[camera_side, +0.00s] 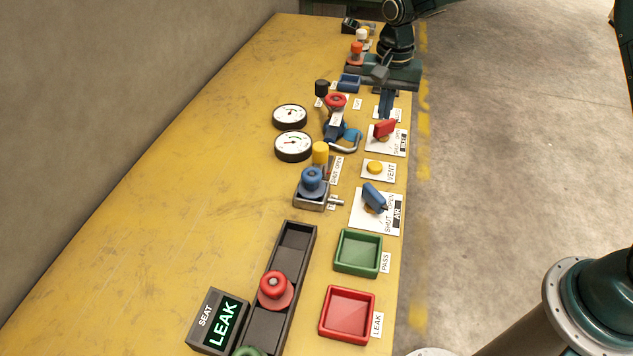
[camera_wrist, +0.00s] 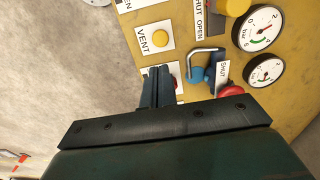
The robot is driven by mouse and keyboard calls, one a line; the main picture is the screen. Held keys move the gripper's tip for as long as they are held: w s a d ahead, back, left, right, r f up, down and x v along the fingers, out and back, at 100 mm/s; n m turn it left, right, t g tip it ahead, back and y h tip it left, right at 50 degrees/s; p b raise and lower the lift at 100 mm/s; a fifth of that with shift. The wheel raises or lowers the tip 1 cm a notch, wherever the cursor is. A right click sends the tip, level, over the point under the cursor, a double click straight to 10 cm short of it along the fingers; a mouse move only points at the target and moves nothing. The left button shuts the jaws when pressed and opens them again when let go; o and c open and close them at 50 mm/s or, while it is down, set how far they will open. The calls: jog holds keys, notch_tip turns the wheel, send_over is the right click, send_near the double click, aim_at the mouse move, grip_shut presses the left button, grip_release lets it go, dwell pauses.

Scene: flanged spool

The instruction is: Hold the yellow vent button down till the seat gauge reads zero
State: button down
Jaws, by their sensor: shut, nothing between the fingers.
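The yellow vent button (camera_side: 375,167) sits on a white plate marked VENT at the bench's right edge. It also shows in the wrist view (camera_wrist: 160,39), ahead of my fingers. My gripper (camera_side: 385,116) is shut and empty, pointing down beyond the button, by the red-handled valve (camera_side: 384,128). Its closed fingers (camera_wrist: 159,70) partly cover that valve in the wrist view and are apart from the button. Two round white gauges (camera_side: 290,116) (camera_side: 293,146) stand to the left; I cannot tell which is the seat gauge, and their readings are too small.
A blue-handled valve (camera_side: 374,196) is nearer than the button. Green (camera_side: 357,253) and red (camera_side: 347,315) trays lie in front. A SEAT display (camera_side: 219,321) reads LEAK. The bench's left side is clear.

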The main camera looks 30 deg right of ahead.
aim_at(377, 166)
notch_tip(377, 166, down, 14)
jog(key=shift+r, duration=0.1)
dwell(0.6)
dwell(0.4)
jog(key=shift+s+f, duration=0.15)
jog(key=shift+f, duration=1.1)
notch_tip(377, 166, up, 15)
jog(key=shift+w, duration=0.3)
